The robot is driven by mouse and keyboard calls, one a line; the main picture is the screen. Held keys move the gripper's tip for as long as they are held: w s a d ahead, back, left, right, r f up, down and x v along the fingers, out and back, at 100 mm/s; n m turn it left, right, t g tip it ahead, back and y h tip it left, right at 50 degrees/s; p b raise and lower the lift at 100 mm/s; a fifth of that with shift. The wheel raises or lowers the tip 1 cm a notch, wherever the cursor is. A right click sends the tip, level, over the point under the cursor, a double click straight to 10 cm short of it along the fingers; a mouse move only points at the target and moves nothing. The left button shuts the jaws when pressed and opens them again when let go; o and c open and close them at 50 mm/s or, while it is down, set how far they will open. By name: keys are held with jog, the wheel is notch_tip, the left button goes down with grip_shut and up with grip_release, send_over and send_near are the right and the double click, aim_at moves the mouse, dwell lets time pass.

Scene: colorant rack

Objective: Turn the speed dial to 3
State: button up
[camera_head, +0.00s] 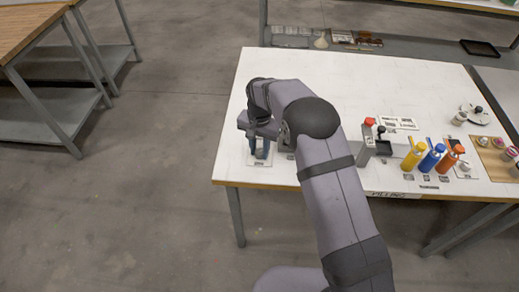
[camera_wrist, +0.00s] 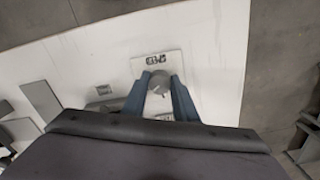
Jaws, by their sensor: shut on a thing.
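The speed dial (camera_wrist: 158,88) is a small grey knob with a pale pointer mark on a white plate (camera_wrist: 176,62) in the wrist view. My gripper (camera_wrist: 160,82) has its two blue fingers on either side of the knob and is shut on it. The exact number the pointer faces is too small to read. In the head view my gripper (camera_head: 260,150) is at the left end of the white table, over the plate (camera_head: 262,164), and the dial is hidden behind the fingers and arm.
The white table (camera_head: 300,70) also holds a machine with a red knob (camera_head: 369,122). Yellow (camera_head: 413,155), blue (camera_head: 432,157) and orange (camera_head: 450,158) bottles stand to its right. The table's left edge is close to my gripper. The tabletop behind my gripper is clear.

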aim_at(260, 152)
jog(key=shift+w+r, duration=0.1)
jog(key=o, duration=1.1)
jog(key=shift+c, duration=0.2)
jog(key=shift+r+b, duration=0.9)
jog(key=shift+r, duration=2.7)
